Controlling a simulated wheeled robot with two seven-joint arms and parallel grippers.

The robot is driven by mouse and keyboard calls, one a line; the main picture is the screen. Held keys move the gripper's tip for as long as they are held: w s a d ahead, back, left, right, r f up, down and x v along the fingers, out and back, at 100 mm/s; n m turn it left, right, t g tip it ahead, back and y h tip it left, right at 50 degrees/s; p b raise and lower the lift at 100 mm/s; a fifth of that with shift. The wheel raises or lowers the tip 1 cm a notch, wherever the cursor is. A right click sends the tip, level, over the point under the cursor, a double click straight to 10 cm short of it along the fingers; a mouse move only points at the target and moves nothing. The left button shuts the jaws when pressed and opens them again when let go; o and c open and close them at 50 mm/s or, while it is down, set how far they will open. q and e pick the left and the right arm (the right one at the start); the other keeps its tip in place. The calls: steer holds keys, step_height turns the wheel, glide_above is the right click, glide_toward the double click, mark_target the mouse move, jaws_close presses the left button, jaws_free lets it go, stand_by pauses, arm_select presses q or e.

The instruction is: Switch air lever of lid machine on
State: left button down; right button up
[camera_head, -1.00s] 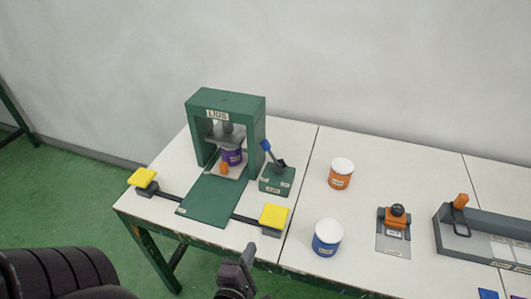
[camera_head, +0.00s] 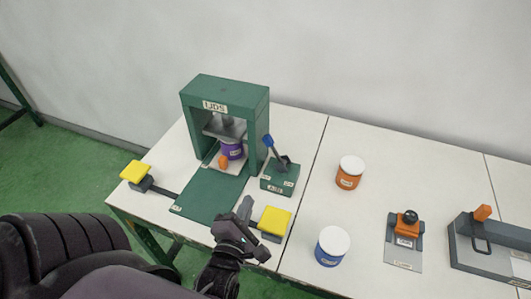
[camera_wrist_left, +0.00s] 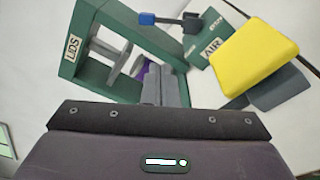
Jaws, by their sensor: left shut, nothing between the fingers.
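The lid machine (camera_head: 225,95) is a green press frame labelled LIDS, at the back left of the table. The air lever (camera_head: 271,147) has a blue tip and stands on a green box labelled AIR (camera_head: 279,178), just right of the frame. In the head view the lever leans to the upper left. It also shows in the left wrist view, with its blue tip (camera_wrist_left: 147,18) near the top. My left gripper (camera_head: 246,207) is shut and empty, in front of the AIR box and beside the right yellow button. My right gripper is not in view.
Yellow buttons stand at the left (camera_head: 135,171) and right (camera_head: 273,221) of the machine's green front plate (camera_head: 208,193). A purple can (camera_head: 231,150) is inside the frame. An orange can (camera_head: 349,172) and a blue can (camera_head: 332,246) stand to the right.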

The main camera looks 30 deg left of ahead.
arm_select(q)
glide_toward(274, 150)
steer(key=w+a+p, duration=0.1)
steer(key=w, duration=0.1)
steer(key=w+a+f, duration=0.1)
steer(key=w+a, duration=0.1)
steer(key=w, duration=0.1)
steer(key=w+a+p, duration=0.1)
steer(key=w+a, duration=0.1)
steer(key=shift+w+f+p, duration=0.2)
steer(key=shift+p, duration=0.15)
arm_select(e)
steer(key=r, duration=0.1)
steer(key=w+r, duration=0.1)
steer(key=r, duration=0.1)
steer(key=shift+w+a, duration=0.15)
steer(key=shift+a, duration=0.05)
